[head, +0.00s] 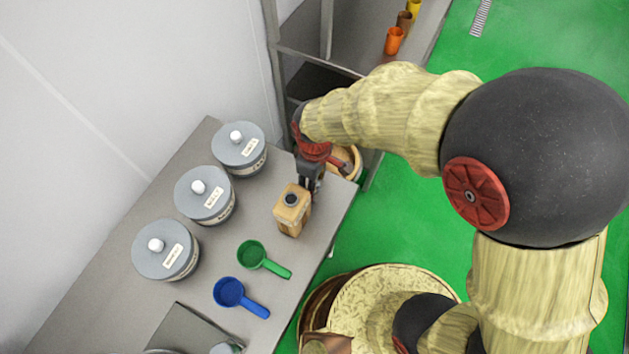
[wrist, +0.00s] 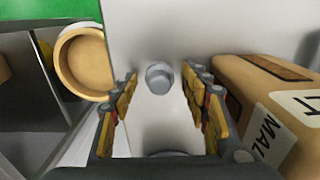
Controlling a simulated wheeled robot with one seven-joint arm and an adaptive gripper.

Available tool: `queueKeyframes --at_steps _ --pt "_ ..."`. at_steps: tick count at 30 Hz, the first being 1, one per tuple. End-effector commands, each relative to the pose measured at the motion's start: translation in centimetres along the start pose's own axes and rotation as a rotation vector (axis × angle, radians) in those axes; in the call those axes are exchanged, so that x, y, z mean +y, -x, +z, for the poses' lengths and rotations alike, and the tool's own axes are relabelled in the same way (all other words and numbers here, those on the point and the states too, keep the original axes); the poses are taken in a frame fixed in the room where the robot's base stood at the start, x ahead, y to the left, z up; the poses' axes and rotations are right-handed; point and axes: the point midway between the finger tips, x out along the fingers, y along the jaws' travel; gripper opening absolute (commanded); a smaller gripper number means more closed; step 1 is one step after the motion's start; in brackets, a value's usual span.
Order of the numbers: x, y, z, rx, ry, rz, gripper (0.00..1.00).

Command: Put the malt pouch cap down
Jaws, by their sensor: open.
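The malt pouch (head: 291,214) is a tan pack with a dark round spout on top, standing on the grey table near its right edge. In the wrist view the pouch (wrist: 262,100) is on the right, with part of its MALT label showing. The pouch cap (wrist: 158,76) is a small grey cylinder against the grey tabletop, between and just beyond my fingertips. My gripper (wrist: 160,100) is open, with a gap on both sides of the cap. In the head view my gripper (head: 309,182) is just behind the pouch, and I cannot make out the cap there.
Three grey-lidded canisters (head: 205,197) stand along the wall side. A green scoop (head: 264,259) and a blue scoop (head: 240,297) lie in front of the pouch. A round tan container (wrist: 83,62) is beyond the table edge. Orange and brown cups (head: 394,40) stand on the rear shelf.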

Motion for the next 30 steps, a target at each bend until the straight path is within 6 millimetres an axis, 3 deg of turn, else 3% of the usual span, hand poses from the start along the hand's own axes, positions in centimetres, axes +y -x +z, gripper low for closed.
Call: queueKeyframes --at_steps 5,18,30 --pt "0.1 2.3 -0.1 0.003 0.000 0.002 0.46" --pt "0.0 10.6 -0.1 0.002 0.000 0.002 0.46" --pt "0.0 12.2 0.0 0.001 -0.002 0.001 0.46"
